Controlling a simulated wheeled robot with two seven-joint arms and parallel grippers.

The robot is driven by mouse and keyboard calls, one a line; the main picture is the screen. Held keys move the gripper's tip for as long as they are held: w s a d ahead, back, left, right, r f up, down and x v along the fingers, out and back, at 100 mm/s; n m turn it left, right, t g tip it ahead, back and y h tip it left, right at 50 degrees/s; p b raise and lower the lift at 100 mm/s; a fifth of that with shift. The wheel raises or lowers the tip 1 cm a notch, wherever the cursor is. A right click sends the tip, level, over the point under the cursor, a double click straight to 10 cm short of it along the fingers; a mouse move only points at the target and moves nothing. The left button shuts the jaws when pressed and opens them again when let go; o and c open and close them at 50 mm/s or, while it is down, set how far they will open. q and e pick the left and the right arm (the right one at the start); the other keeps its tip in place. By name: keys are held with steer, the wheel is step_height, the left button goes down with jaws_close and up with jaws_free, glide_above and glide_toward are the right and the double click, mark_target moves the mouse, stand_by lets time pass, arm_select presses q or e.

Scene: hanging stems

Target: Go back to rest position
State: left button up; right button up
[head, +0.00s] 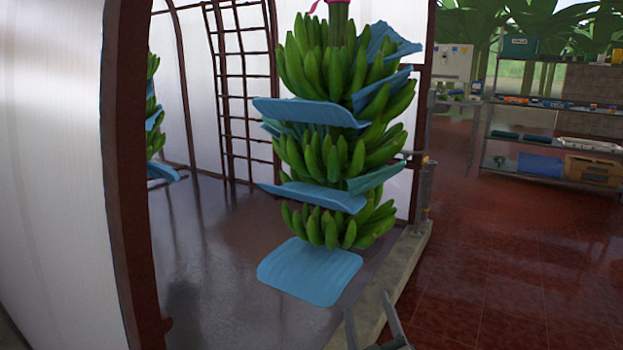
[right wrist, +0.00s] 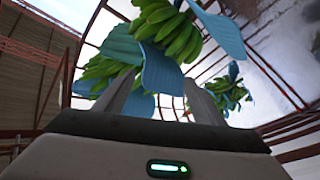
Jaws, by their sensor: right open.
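A hanging stem of green bananas (head: 325,150) is in the middle of the head view, with blue sheets (head: 310,270) between and below its tiers of fruit. My right gripper (head: 367,303) shows at the bottom edge, below and right of the lowest blue sheet. Its two grey fingers are apart and nothing is between them. In the right wrist view the open fingers (right wrist: 160,92) point up toward the banana stem (right wrist: 165,30) and a blue sheet (right wrist: 161,70) beyond them. My left gripper is not in view.
Another banana stem (head: 154,110) hangs at the left, partly behind a dark red post (head: 125,180). A low concrete curb (head: 395,275) runs below the main stem. Metal shelves (head: 560,140) stand at the far right. The red tiled floor (head: 500,270) at right is clear.

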steer(key=s+d+f+m+g+h, duration=0.1)
steer(key=s+d+f+m+g, duration=0.2)
steer(key=s+f, duration=0.6)
steer(key=s+d+f+m+g+h, duration=0.1)
steer(key=s+d+f+m+g, duration=0.1)
steer(key=s+f+g, duration=0.55)
steer(key=s+f+g+y, duration=0.1)
steer(key=s+f, duration=0.3)
steer(key=s, duration=0.3)
steer(key=s+f+g+y, duration=0.1)
steer(key=s+f, duration=0.3)
steer(key=s, duration=0.4)
steer(key=s+f+g, duration=0.2)
steer(key=s+f, duration=0.2)
steer(key=s, duration=0.3)
arm_select(q)
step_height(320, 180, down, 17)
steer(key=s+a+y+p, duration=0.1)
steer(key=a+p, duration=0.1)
steer(key=p, duration=1.2)
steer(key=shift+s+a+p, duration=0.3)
steer(key=shift+p, duration=0.05)
arm_select(e)
step_height(320, 180, down, 17)
steer(key=d, duration=0.1)
steer(key=shift+s+d+m+h, duration=0.3)
steer(key=shift+s+d, duration=0.1)
steer(key=shift+s, duration=0.05)
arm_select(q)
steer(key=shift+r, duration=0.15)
